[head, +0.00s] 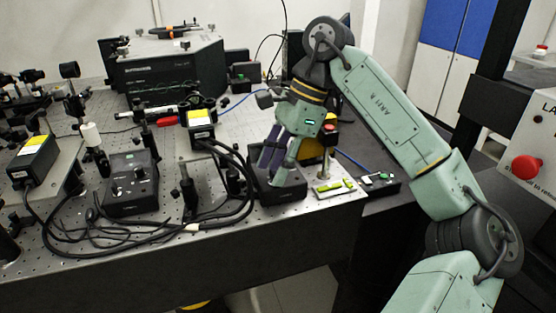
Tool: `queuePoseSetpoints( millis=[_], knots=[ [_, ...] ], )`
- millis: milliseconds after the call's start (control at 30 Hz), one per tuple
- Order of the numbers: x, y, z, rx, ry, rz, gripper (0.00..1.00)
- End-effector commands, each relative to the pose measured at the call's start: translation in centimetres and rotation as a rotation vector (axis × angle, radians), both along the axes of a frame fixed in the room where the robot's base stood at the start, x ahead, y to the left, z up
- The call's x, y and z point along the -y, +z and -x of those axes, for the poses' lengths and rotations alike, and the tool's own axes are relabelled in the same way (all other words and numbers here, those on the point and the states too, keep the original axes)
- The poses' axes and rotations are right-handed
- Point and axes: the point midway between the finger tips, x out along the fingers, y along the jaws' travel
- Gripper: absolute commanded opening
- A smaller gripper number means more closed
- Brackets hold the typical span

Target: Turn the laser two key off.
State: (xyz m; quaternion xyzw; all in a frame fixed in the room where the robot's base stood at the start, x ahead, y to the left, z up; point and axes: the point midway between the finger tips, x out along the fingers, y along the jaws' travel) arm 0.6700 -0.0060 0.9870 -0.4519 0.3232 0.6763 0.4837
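My gripper (271,170) points down over a black control box (293,191) near the bench's front edge. Its fingers cover much of the box's top, so no key shows there. I cannot tell whether the fingers touch the box or how far apart they are. A second black control box (131,184) with knobs on its top stands further left. I cannot make out which box belongs to laser two, or how any key is turned. Two black laser-like units with yellow labels stand on the bench, one at the left (33,157) and one near the middle (200,125).
Thick black cables (150,246) loop along the bench front. A large black spectrometer-like housing (170,65) stands at the back. A yellow box with a red button (329,128) is just right of my gripper. Small green-topped parts (335,188) lie on the bench corner.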

Motion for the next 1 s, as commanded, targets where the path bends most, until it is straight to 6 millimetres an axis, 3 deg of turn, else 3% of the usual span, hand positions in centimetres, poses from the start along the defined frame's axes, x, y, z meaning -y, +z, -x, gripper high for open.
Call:
queuePoseSetpoints(
  millis=[167, 600, 1000],
  knots=[
    [0.5, 1.3, -0.2, 0.001, 0.0, 0.001, 0.38],
    [3.5, 9.0, -1.2, 0.002, -0.005, 0.003, 0.38],
    [4.4, 11.1, -1.5, 0.0, 0.0, 0.0, 0.38]
  ],
)
